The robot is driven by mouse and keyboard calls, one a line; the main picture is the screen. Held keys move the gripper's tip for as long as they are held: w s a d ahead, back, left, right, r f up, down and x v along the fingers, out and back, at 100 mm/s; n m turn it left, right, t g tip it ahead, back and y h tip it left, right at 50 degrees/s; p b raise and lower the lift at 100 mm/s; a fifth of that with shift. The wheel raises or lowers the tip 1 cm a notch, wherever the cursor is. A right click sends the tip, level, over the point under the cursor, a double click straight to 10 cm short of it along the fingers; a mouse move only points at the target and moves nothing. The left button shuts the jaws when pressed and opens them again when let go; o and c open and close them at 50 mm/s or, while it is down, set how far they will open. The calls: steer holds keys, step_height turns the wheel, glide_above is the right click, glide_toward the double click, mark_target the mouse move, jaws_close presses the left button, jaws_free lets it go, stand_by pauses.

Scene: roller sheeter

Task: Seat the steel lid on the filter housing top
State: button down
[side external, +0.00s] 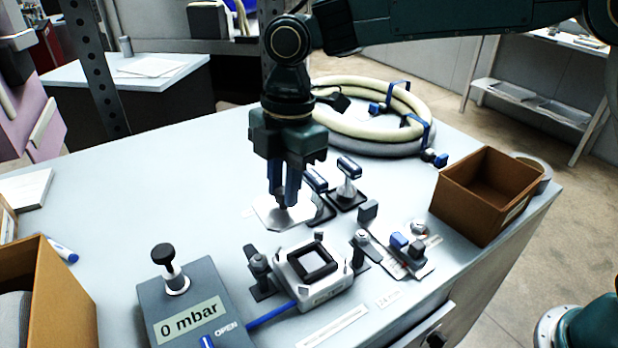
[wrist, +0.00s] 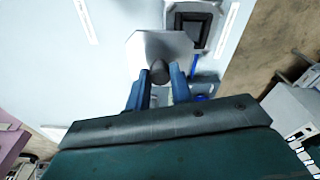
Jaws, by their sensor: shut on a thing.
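The steel lid (side external: 270,214) is a flat grey plate with a dark knob. It is behind the filter housing, level with or just above the table; I cannot tell whether it touches. My gripper (side external: 283,200) points down with its blue fingers shut on the lid's knob. The wrist view shows the lid (wrist: 147,45) beyond the fingertips (wrist: 160,78). The filter housing (side external: 325,292) is a pale square block with a dark square frame around its top opening, apart from the lid. It also shows at the top of the wrist view (wrist: 205,39).
Clamps (side external: 259,268) (side external: 361,244) flank the housing. A gauge box (side external: 188,305) reading 0 mbar stands at front left. Blue-handled tools (side external: 347,179) stand just right of the lid. A coiled hose (side external: 350,143) and brown bin (side external: 466,208) lie farther right. The table's left middle is clear.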

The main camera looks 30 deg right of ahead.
steer(key=s+d+r, duration=0.1)
steer(key=s, duration=0.5)
steer(key=shift+d, duration=0.2)
steer(key=shift+f, duration=0.15)
steer(key=shift+w+f, duration=0.1)
steer(key=shift+f, duration=2.3)
steer(key=shift+f, duration=1.05)
stand_by(0.6)
steer(key=c, duration=0.7)
jaws_free()
steer(key=shift+c, duration=0.2)
steer(key=shift+r, duration=0.15)
